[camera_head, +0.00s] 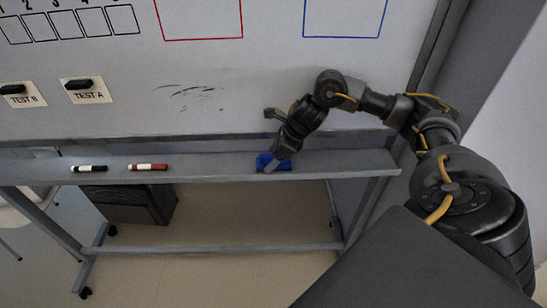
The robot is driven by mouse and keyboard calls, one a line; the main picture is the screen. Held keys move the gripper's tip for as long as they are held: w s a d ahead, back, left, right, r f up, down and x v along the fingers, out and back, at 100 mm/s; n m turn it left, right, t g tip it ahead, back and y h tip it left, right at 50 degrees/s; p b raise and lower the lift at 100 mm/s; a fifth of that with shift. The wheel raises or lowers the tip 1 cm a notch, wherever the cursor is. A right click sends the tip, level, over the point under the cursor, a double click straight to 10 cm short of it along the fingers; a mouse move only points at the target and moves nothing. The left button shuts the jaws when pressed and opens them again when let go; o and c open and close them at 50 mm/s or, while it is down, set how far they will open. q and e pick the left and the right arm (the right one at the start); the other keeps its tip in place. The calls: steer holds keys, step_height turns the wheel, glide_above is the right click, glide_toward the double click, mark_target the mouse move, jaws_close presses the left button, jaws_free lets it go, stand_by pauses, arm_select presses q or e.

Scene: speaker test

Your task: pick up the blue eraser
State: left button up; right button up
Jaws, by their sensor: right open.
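The blue eraser (284,166) lies on the grey tray ledge (220,168) below the whiteboard, right of its middle. My right gripper (271,142) is at the eraser, with one finger reaching down over it and the other finger up and to the left. The gripper is open. The finger hides part of the eraser, and I cannot tell if it touches it. My left gripper is not in view.
A black marker (90,169) and a red marker (148,167) lie on the ledge to the left. The whiteboard (240,70) rises right behind the ledge and has dark smudges. Cards labelled TEST B (22,101) and TEST A (88,97) hold black items. A dark cabinet (135,205) stands below.

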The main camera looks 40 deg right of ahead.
steer(key=c, duration=1.1)
steer(key=shift+r, duration=0.1)
